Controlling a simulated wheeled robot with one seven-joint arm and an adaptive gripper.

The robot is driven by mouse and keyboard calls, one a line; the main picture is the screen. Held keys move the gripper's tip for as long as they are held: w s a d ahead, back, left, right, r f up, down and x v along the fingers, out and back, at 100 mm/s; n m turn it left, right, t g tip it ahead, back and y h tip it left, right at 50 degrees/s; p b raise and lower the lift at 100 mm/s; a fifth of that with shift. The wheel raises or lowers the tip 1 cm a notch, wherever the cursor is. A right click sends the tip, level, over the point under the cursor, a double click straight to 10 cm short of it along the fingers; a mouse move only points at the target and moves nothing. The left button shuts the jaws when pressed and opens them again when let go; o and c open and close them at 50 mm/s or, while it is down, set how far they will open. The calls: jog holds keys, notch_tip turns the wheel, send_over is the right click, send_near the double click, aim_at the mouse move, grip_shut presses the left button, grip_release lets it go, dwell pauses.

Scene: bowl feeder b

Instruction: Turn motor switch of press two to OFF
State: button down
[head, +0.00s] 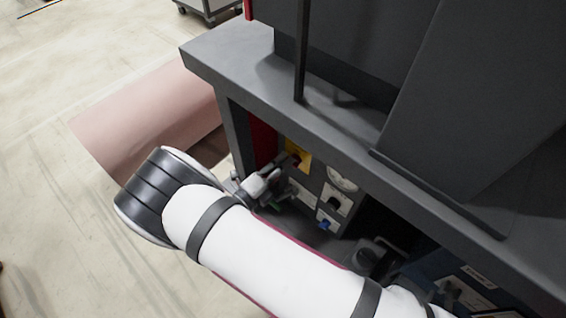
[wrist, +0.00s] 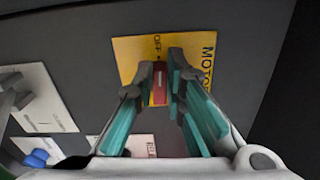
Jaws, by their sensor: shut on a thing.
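The motor switch is a red handle (wrist: 159,84) on a yellow plate (wrist: 128,52) lettered MOTOR and OFF. In the wrist view my gripper (wrist: 160,72) has its two fingers on either side of the handle, shut on it. The handle's visible part runs up and down in that view, below the OFF lettering; its ends are partly hidden by the fingers. In the head view the yellow plate (head: 302,151) shows on the panel under the grey top, and my gripper (head: 284,170) reaches it from the left.
The grey machine top (head: 235,62) overhangs the panel. A dark post (head: 300,50) stands on it. Open floor lies left.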

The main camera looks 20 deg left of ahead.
jog(key=shift+s+f+n, duration=0.15)
jog(key=shift+n, duration=0.45)
jog(key=c, duration=1.6)
grip_release()
jog(key=shift+c, duration=0.2)
jog(key=v, duration=1.2)
